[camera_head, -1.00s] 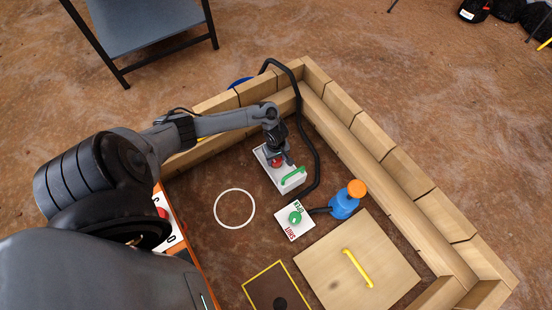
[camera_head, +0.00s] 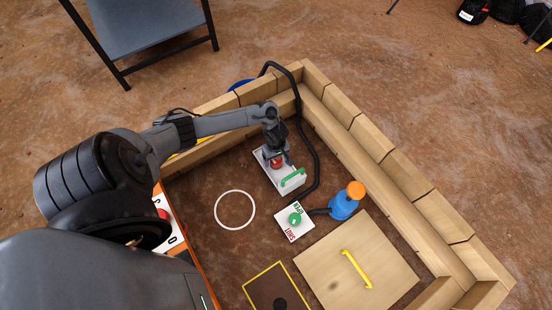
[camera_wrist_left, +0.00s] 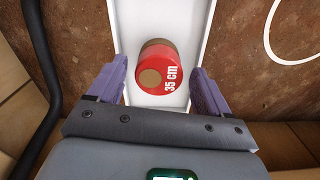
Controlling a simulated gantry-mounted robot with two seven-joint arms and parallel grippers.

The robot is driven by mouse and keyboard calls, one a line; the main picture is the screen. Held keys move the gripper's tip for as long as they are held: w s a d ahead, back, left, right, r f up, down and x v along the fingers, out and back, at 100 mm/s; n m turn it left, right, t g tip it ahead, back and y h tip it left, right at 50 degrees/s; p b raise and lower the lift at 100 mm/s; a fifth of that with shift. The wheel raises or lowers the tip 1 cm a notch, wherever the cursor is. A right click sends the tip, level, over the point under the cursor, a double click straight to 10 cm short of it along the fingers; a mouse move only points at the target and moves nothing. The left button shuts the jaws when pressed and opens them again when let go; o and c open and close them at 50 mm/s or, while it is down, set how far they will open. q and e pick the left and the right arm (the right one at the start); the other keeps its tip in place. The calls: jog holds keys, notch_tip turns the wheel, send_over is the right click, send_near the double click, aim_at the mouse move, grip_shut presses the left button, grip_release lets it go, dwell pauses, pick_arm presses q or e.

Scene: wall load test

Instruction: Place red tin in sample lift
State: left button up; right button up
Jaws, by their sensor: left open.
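The red tin (camera_head: 276,163) stands on the white tray of the sample lift (camera_head: 292,181), which has a green handle. In the left wrist view the tin (camera_wrist_left: 160,70) has a brown centre, a red rim and the label "35 cm". The white tray (camera_wrist_left: 126,18) shows around it. My left gripper (camera_head: 274,156) is over the tray at the tin. In the left wrist view its purple fingers (camera_wrist_left: 157,84) are open on either side of the tin, with gaps between them and it. My right gripper is not in view.
A wooden beam wall (camera_head: 388,170) encloses the area. A black hose (camera_head: 313,155) runs close by the tray. A white ring (camera_head: 235,228) lies on open ground.

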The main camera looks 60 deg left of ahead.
aim_at(277, 161)
pick_arm(q)
notch_tip(277, 161, up, 11)
jog(key=p, duration=0.7)
jog(key=d+m, duration=0.2)
jog(key=d, duration=0.1)
jog(key=w+d+m+t, duration=0.1)
jog(key=d+m, duration=0.1)
jog(key=d, duration=0.1)
jog(key=d+m+t, duration=0.1)
jog(key=d+m, duration=0.1)
jog(key=d, duration=0.2)
jog(key=shift+w+d+f, duration=0.1)
jog(key=shift+w+f, duration=0.05)
jog(key=shift+f, duration=0.15)
jog(key=s+d+r+m+t, duration=0.1)
jog(key=d+r+m+t, duration=0.1)
jog(key=d+r+m, duration=0.35)
jog(key=s+d+r+m, duration=0.7)
jog(key=s+r, duration=0.3)
jog(key=r, duration=0.2)
jog(key=shift+s+r+m, duration=0.15)
jog(key=shift+s+m, duration=0.2)
jog(key=shift+m, duration=0.1)
jog(key=shift+a, duration=0.1)
